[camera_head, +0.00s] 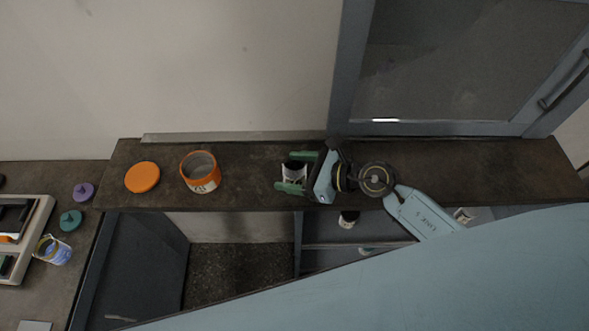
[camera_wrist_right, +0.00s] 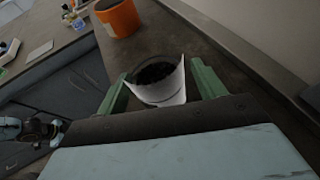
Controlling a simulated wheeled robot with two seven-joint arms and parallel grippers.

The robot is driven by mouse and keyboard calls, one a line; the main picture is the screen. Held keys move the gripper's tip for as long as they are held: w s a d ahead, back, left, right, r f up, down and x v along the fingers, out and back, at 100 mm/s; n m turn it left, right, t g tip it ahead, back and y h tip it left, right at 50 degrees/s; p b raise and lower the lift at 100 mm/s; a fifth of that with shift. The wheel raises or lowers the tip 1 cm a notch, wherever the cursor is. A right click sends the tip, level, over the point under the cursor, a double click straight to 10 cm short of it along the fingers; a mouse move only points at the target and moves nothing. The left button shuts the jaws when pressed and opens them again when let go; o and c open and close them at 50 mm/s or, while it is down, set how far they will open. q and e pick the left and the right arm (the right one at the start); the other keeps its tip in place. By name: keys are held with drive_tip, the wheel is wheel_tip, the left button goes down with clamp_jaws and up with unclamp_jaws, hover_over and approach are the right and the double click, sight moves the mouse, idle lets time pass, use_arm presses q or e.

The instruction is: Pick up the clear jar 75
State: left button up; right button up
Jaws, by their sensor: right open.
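A jar (camera_head: 294,171) with a pale label and dark contents stands on the dark counter; it looks like the clear jar 75, but I cannot read a number on it. In the right wrist view the jar (camera_wrist_right: 160,84) stands between the two green fingers of my right gripper (camera_wrist_right: 157,88). In the head view my right gripper (camera_head: 291,173) reaches in from the right, with a finger on either side of the jar. The gripper is open, and the jar's lower part is partly hidden by it in the wrist view. My left gripper is not in view.
An orange jar (camera_head: 200,172) and an orange lid (camera_head: 142,177) are left of the gripper on the dark counter (camera_head: 240,165). The wall runs behind it. A lower surface at left holds a purple lid (camera_head: 84,192), a green lid (camera_head: 71,220) and a blue-labelled jar (camera_head: 54,251).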

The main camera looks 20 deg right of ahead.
drive_tip(key=c, duration=1.1)
